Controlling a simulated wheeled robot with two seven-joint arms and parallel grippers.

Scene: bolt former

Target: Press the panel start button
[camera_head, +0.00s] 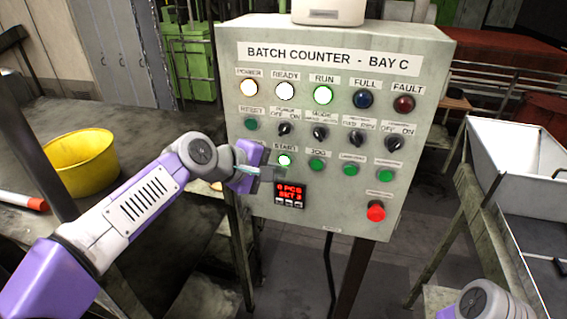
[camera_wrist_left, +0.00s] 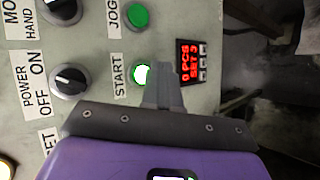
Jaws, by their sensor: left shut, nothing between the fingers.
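The panel (camera_head: 345,60), headed "BATCH COUNTER - BAY C", stands upright ahead. Its START button (camera_head: 285,160) glows green-white, left of the JOG button (camera_head: 317,164). My left gripper (camera_head: 272,173) is shut and empty, with its fingertips just below the START button, close to the panel face. In the left wrist view the START button (camera_wrist_left: 140,74) shows right beside the shut fingertips (camera_wrist_left: 164,72), partly covered by them. I cannot tell whether they touch it. My right gripper is out of view.
POWER, READY and RUN lamps (camera_head: 323,95) are lit. A red-digit counter display (camera_head: 290,195) sits below START, with a red button (camera_head: 376,211) to its right. Selector switches (camera_head: 320,132) sit above START. A yellow bucket (camera_head: 80,165) stands left; a white bin (camera_head: 515,165) stands right.

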